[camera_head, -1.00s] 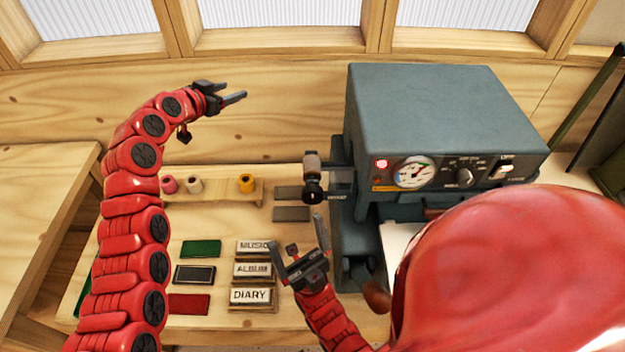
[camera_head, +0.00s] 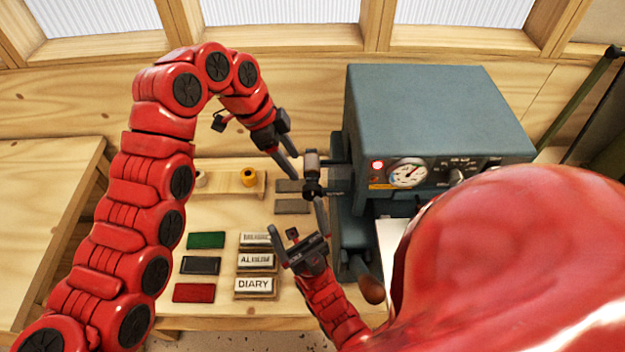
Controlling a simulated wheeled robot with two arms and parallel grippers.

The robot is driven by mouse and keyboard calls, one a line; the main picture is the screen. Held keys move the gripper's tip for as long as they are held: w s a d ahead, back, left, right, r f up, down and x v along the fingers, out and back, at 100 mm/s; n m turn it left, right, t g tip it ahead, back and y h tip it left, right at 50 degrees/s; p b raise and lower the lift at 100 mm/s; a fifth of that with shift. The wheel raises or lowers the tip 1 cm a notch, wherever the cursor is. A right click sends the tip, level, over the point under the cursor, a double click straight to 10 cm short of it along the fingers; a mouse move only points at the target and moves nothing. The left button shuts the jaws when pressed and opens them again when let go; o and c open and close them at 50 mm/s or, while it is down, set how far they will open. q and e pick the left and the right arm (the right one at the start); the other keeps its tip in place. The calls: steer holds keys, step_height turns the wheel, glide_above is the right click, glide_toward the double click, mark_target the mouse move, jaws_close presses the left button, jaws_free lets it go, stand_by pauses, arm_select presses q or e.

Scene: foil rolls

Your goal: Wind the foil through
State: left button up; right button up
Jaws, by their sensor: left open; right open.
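A blue-grey press machine (camera_head: 430,105) stands at the right, with a red lamp, a dial gauge and knobs on its front. On its left side a small grey-brown roll (camera_head: 312,160) sits on a shaft, above a black knob (camera_head: 312,188). Foil rolls, one yellow (camera_head: 249,177) and one whitish (camera_head: 200,179), stand on a low wooden rack (camera_head: 228,183). My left gripper (camera_head: 296,166) is open and points down, just left of the side roll; contact cannot be told. My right gripper (camera_head: 298,218) is open and empty below it, pointing up.
Label blocks reading ALBUM (camera_head: 256,262) and DIARY (camera_head: 255,286) lie on the table, with a partly covered one above. Green (camera_head: 206,240), black (camera_head: 200,265) and red (camera_head: 193,293) flat pieces lie left of them. Two grey plates (camera_head: 293,206) lie near the machine.

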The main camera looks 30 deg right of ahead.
mark_target(311, 186)
arm_select(q)
steer(key=p+x, duration=0.3)
steer(key=x, duration=0.8)
steer(key=shift+d+f, duration=0.15)
steer(key=shift+f, duration=0.2)
jaws_close()
